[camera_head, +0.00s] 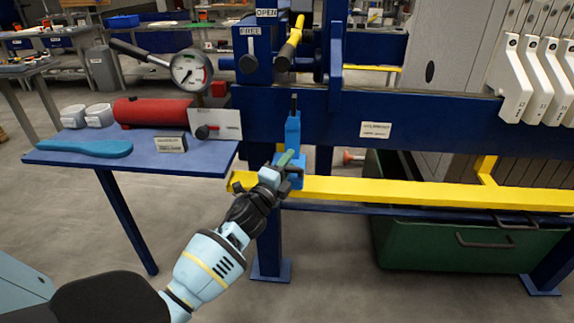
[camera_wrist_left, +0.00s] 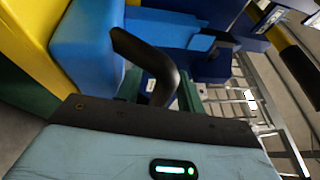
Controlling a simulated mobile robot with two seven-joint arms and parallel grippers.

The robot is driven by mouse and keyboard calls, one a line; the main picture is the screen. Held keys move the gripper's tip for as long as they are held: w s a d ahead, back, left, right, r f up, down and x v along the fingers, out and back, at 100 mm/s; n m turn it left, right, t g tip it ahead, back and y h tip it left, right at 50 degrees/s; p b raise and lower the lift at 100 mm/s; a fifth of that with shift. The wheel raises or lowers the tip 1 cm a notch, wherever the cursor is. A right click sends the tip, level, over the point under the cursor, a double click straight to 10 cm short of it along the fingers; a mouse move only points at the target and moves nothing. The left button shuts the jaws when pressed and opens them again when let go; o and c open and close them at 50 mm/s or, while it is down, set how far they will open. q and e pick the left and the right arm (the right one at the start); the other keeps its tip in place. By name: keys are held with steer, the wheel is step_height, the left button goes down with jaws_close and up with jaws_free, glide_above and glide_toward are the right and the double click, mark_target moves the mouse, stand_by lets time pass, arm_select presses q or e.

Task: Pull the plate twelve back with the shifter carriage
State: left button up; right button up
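The blue shifter carriage (camera_head: 293,132) stands upright on the yellow rail (camera_head: 400,190), in front of the dark blue beam. My left gripper (camera_head: 284,166) is at the carriage's lower part. In the left wrist view, the carriage's black bent handle (camera_wrist_left: 155,68) comes down between green parts that look like my fingers. Whether they press on the handle is not clear. A row of white plates with numbered handles (camera_head: 515,85) hangs at the right, apart from the carriage. The numbers are too small to read surely. My right gripper is not in view.
A blue side table holds a red cylinder (camera_head: 152,112), a gauge (camera_head: 190,72), a blue flat tool (camera_head: 85,148) and small white cups. A green bin (camera_head: 470,245) stands under the yellow rail. The rail looks clear between carriage and plates.

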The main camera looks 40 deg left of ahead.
arm_select(q)
jaws_close()
